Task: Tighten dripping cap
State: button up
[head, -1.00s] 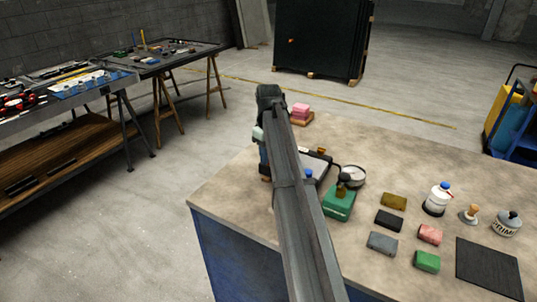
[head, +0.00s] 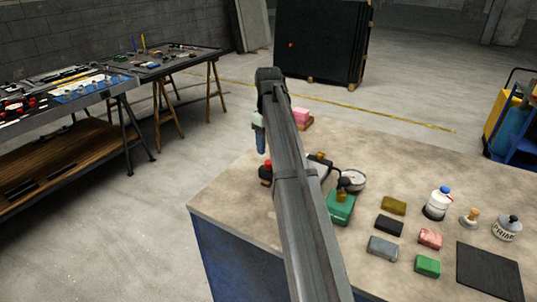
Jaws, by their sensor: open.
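A small dark bottle with a red cap (head: 266,169) stands near the left edge of the bench, partly hidden by my arm. My gripper (head: 261,148) hangs just above it, apart from the red cap and mostly hidden behind my arm. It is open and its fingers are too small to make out. A white bottle with a blue cap (head: 438,203) stands upright at the right, with a red mark by its neck and a dark ring around its base. A green can (head: 341,208) stands right of my arm. I cannot see which cap drips.
A round gauge (head: 353,180) lies behind the green can. Several blocks, a wooden-handled stamp-like tool (head: 469,218), a primer bottle (head: 507,228) and a dark mat (head: 489,271) cover the right side. Pink blocks (head: 301,115) sit at the back. Bare bench (head: 410,150) lies behind.

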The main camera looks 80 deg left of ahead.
aim_at(268, 162)
notch_tip(268, 162, up, 8)
dwell(0.4)
jog(key=shift+f, duration=0.15)
